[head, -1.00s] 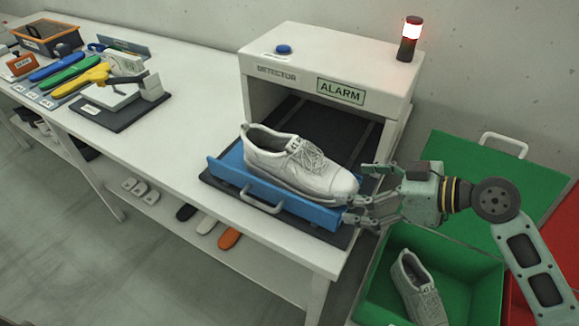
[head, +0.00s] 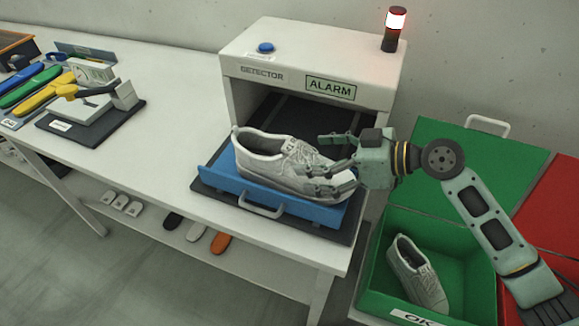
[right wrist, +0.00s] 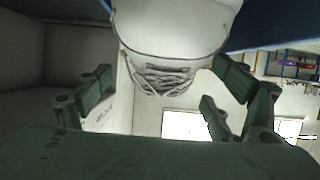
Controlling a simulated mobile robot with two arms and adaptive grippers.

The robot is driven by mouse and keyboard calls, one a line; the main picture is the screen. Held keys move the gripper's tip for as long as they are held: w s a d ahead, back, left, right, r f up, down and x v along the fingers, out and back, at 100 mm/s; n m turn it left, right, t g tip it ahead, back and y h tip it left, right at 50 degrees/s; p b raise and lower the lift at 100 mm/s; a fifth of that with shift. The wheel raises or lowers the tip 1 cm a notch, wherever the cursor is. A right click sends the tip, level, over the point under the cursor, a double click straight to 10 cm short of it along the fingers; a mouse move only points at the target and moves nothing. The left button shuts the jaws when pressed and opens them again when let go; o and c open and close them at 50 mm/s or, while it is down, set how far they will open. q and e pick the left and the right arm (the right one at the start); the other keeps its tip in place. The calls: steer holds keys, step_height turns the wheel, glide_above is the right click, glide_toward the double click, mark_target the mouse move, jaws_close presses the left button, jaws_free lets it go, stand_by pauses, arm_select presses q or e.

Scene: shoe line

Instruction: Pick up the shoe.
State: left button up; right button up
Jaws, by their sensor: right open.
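A grey-white lace-up shoe (head: 280,163) lies on the blue tray (head: 228,177) in front of the detector, its toe to the right. My right gripper (head: 332,158) is open at the toe end, with its fingers apart around the toe; whether they touch it I cannot tell. In the right wrist view the shoe (right wrist: 175,30) hangs in from the top of the picture, its laces between the open fingers (right wrist: 165,90). My left gripper is not in view.
The white detector (head: 300,62) has a sign reading ALARM and a lit red-white beacon (head: 395,25). A green bin (head: 470,290) marked OK holds another shoe (head: 417,275). A red bin (head: 555,215) is at the far right. Tools and insoles lie left.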

mark_target(298, 157)
steer(key=x, duration=0.1)
steer(key=p+x, duration=0.1)
steer(key=x, duration=0.2)
steer(key=shift+s+a+r, duration=0.1)
steer(key=shift+r, duration=0.2)
steer(key=shift+a+f, duration=0.25)
steer(key=shift+a, duration=0.05)
steer(key=c, duration=1.1)
steer(key=shift+r, duration=0.1)
steer(key=shift+c, duration=0.9)
